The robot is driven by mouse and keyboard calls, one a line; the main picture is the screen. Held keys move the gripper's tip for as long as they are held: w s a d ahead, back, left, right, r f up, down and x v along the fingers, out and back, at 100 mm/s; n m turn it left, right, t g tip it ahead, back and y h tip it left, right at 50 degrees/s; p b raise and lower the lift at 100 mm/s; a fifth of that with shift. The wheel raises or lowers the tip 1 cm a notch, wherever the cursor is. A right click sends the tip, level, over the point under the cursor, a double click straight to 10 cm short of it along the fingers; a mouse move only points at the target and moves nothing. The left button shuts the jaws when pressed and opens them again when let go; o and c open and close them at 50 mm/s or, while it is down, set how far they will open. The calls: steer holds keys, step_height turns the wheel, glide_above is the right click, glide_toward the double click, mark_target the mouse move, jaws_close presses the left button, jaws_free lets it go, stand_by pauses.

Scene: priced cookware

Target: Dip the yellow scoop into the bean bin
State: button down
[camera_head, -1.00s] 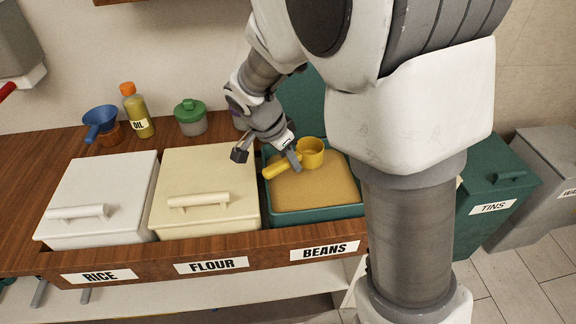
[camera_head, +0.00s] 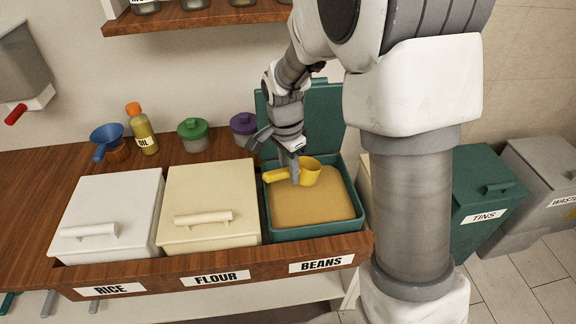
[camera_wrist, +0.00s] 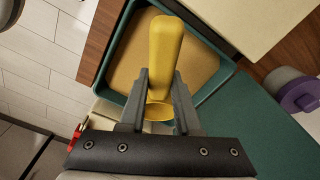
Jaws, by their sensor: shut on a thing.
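The yellow scoop (camera_head: 308,171) is over the back part of the bean bin (camera_head: 312,229), its handle pointing left and its cup at the right. My gripper (camera_head: 289,166) is shut on the scoop. In the wrist view the two fingers of my gripper (camera_wrist: 158,100) lie on either side of the scoop (camera_wrist: 164,55), with the cup end partly hidden between them. The bin is green, with its lid up at the back, and holds a tan fill (camera_head: 315,205). I cannot tell whether the cup touches the fill.
The lidded flour bin (camera_head: 212,180) and rice bin (camera_head: 115,200) stand to the left. A shelf (camera_head: 190,20) hangs above.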

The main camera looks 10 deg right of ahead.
mark_target(302, 178)
steer(key=r+y+p, duration=0.1)
steer(key=d+r+g+y+p, duration=0.1)
steer(key=r+y, duration=0.1)
steer(key=shift+w+g+p, duration=0.2)
steer(key=shift+g+p, duration=0.1)
steer(key=shift+p, duration=0.05)
steer(key=shift+r+g+y, duration=0.1)
steer(key=shift+g+y, duration=0.2)
steer(key=shift+y, duration=0.2)
steer(key=d+f+y+b, duration=0.1)
steer(key=f+b, duration=0.1)
steer(key=w+f+g+y+b, duration=0.1)
steer(key=f+y, duration=0.1)
steer(key=f, duration=0.1)
steer(key=d+f+g+y+b, duration=0.1)
steer(key=f+b, duration=0.1)
steer(key=f, duration=0.1)
steer(key=shift+w+d+f+b, duration=0.2)
steer(key=shift+w+d+b, duration=0.05)
steer(key=shift+d+b, duration=0.05)
steer(key=s+a+f+t+h+b, duration=0.2)
steer(key=a+f+t+h+b, duration=0.15)
steer(key=f+h+b, duration=0.4)
step_height(302, 178, up, 9)
steer(key=t+h, duration=0.2)
steer(key=h, duration=0.1)
steer(key=shift+s+a+h, duration=0.15)
steer(key=shift+a+h, duration=0.2)
steer(key=shift+a, duration=0.1)
